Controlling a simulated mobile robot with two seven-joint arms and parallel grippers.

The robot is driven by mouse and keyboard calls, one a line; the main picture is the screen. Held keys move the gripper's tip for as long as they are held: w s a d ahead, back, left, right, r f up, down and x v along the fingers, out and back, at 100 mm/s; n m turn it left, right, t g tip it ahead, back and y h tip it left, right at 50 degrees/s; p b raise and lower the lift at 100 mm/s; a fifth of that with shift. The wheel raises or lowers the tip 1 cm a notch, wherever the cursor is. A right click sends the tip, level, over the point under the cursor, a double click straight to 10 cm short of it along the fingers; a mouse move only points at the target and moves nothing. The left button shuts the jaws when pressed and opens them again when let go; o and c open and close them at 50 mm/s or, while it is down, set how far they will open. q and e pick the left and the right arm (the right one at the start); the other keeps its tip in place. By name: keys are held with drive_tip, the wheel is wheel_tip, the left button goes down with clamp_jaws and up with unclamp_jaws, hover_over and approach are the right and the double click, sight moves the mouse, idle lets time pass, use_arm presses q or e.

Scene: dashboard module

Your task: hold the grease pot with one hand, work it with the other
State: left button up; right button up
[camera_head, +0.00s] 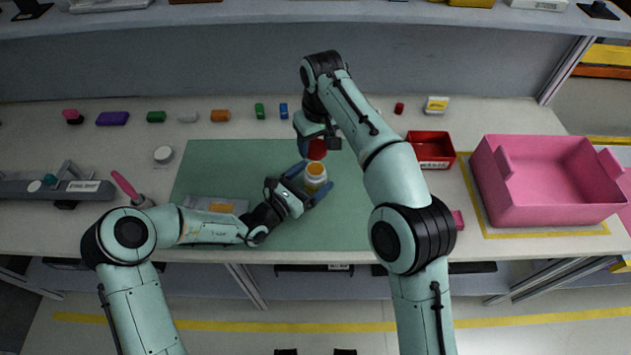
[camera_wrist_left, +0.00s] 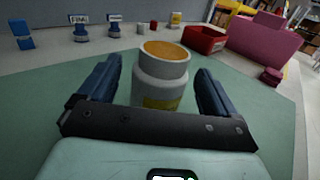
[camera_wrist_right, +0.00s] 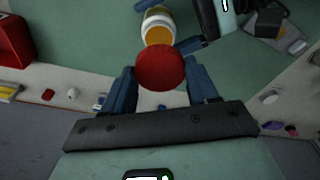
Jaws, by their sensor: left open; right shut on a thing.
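The grease pot (camera_head: 315,171) is a white jar with a yellow label and an open top full of orange grease. It stands upright on the green mat (camera_head: 350,225). My left gripper (camera_head: 314,182) is open, its blue fingers on either side of the pot. The left wrist view shows the pot (camera_wrist_left: 160,85) with gaps to both fingers. My right gripper (camera_head: 318,144) is shut on the red lid (camera_head: 317,151) and holds it apart from the pot, on its far side. The right wrist view shows the lid (camera_wrist_right: 160,68) between the fingertips, overlapping the pot's edge.
A red bin (camera_head: 431,165) and a large pink crate (camera_head: 545,208) stand to the right. A grey tray (camera_head: 215,205) lies near my left forearm. A pink-handled tool (camera_head: 127,187) lies at the left. Several small coloured items line the back. The mat's right part is clear.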

use_arm(q)
drive_tip(key=shift+x, duration=0.9)
drive_tip(key=c, duration=1.5)
use_arm(e)
hover_over(316, 169)
drive_tip(key=shift+s+f, duration=0.1)
drive_tip(key=shift+f, duration=2.4)
drive_tip(key=shift+f, duration=0.1)
drive_tip(key=shift+f, duration=0.8)
drive_tip(key=shift+f, duration=0.6)
